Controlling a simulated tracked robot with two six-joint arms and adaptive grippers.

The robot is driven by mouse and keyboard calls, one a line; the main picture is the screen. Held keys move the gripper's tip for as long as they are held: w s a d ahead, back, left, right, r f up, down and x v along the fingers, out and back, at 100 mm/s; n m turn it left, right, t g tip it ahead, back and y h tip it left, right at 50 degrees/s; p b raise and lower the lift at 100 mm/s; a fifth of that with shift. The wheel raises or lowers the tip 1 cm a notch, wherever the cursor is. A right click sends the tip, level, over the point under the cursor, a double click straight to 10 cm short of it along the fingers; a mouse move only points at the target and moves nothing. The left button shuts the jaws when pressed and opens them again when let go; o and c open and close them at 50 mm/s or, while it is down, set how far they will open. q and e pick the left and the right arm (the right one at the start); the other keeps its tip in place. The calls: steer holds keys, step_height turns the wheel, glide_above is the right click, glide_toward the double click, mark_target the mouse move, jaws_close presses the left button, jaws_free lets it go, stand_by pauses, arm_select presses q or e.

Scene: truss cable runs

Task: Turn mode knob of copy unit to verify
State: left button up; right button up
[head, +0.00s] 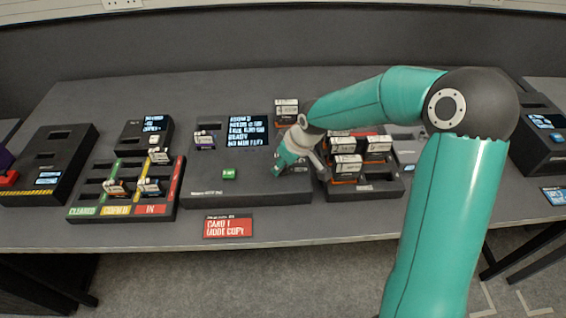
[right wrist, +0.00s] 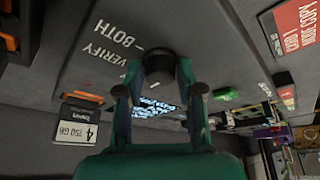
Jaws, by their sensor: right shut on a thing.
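The copy unit (head: 262,190) is a dark, wide box at the middle of the table, with a lit text screen (head: 248,130) and a green button (head: 229,173). My right gripper (head: 284,164) is down at its right side and hides the knob in the head view. In the right wrist view, the dark round mode knob (right wrist: 159,66) sits between the fingertips of my right gripper (right wrist: 158,82), which is shut on it. White VERIFY (right wrist: 103,60) and BOTH (right wrist: 118,33) labels are beside the knob. I cannot tell which label the knob points at. My left gripper is not in view.
A rack of white-labelled cartridges (head: 364,188) stands just right of the copy unit. A sorting tray (head: 125,207) with coloured lanes is at its left. A red card (head: 228,227) reading "CARD 1 MODE COPY" is at the table's front edge.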

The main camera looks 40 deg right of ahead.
steer(key=shift+f+m+b, duration=0.15)
steer(key=shift+m+b, duration=0.15)
steer(key=shift+b, duration=0.4)
steer(key=m+h+b, duration=0.2)
steer(key=m+b, duration=0.3)
steer(key=b, duration=0.4)
steer(key=shift+a+m, duration=0.15)
steer(key=shift+m, duration=0.15)
steer(key=shift+r+m+h+b, duration=0.2)
steer(key=shift+m+h+b, duration=0.5)
steer(key=shift+m+b, duration=0.65)
steer(key=o, duration=1.2)
steer(key=shift+c, duration=0.2)
steer(key=v, duration=1.2)
steer(key=shift+w, duration=0.2)
